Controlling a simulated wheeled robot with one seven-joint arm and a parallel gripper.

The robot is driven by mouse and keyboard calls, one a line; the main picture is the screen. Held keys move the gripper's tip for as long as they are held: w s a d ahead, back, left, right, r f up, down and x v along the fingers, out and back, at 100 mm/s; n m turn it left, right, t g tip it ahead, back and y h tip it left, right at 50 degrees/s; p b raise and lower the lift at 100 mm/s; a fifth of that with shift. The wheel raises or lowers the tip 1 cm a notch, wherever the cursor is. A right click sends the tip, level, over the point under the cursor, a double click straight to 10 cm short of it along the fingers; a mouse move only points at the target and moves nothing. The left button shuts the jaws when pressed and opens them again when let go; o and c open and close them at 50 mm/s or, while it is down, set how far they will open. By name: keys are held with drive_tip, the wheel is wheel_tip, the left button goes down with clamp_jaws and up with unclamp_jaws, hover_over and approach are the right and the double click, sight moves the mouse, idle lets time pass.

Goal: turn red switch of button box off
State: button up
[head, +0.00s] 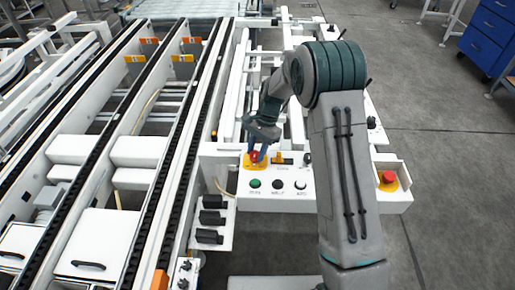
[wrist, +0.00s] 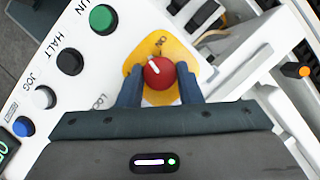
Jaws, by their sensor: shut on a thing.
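The red switch (wrist: 158,72) is a round knob with a white pointer line, on a yellow plate (wrist: 188,50) of the white button box (head: 330,188). An "ON" label shows on the plate, and the white line points up and left, towards that label. My gripper (wrist: 160,88) has its two blue fingers on either side of the knob, shut on it. In the head view my gripper (head: 257,152) reaches down to the red switch (head: 254,157) at the box's upper left. The fingers hide part of the plate and the knob's sides.
A green button (wrist: 103,18), a black button (wrist: 70,61) and other buttons sit left of the switch in the wrist view. A red emergency button (head: 389,177) is at the box's right end. Conveyor rails (head: 185,160) run along the left.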

drive_tip(key=n+h, duration=0.1)
drive_tip(key=n, duration=0.4)
drive_tip(key=shift+w+a+n+g+h+p, duration=0.2)
drive_tip(key=shift+n+g+h+p, duration=0.1)
drive_tip(key=shift+g+h+p, duration=0.1)
drive_tip(key=n+h, duration=0.2)
drive_tip(key=n, duration=0.3)
drive_tip(key=shift+a, duration=0.15)
drive_tip(key=o, duration=1)
drive_tip(key=v, duration=1.4)
